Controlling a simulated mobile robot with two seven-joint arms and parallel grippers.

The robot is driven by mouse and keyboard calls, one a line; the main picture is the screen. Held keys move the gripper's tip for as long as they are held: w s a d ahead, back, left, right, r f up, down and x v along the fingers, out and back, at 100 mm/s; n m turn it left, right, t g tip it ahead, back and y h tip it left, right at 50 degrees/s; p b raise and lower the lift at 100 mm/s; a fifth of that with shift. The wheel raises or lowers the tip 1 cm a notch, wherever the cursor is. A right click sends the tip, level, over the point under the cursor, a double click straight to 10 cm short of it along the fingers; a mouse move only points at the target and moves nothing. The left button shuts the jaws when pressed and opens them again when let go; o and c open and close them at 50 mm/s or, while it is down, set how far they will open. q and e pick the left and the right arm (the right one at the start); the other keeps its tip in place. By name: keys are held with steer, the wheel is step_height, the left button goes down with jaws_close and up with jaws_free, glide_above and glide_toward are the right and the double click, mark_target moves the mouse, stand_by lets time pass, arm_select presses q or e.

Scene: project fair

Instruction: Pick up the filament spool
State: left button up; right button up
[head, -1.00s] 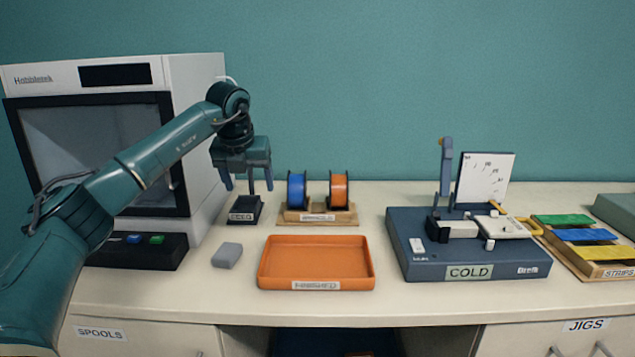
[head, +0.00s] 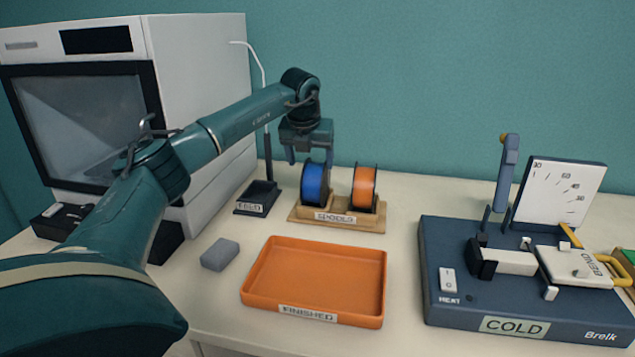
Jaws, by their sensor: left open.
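Two filament spools stand upright in a wooden holder (head: 336,222) labelled SPOOLS: a blue one (head: 314,184) on the left and an orange one (head: 364,187) on the right. My left gripper (head: 308,160) points down, its fingers apart, just above and around the top of the blue spool. It holds nothing, and I cannot tell whether a finger touches the spool. My right gripper is not in view.
An orange tray (head: 315,318) labelled FINISHED lies in front of the holder, with a grey block (head: 220,254) to its left. A small dark stand (head: 258,198) is left of the holder. A white machine (head: 200,90) stands left, a blue bending device (head: 440,310) right.

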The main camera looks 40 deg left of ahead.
arm_select(q)
steer(key=x, duration=0.5)
steer(key=d+x, duration=0.1)
steer(key=x, duration=0.1)
steer(key=shift+w+f, duration=0.2)
steer(key=shift+c, duration=0.3)
steer(key=c, duration=1.2)
steer(key=shift+a+r, duration=0.1)
steer(key=shift+c, duration=0.3)
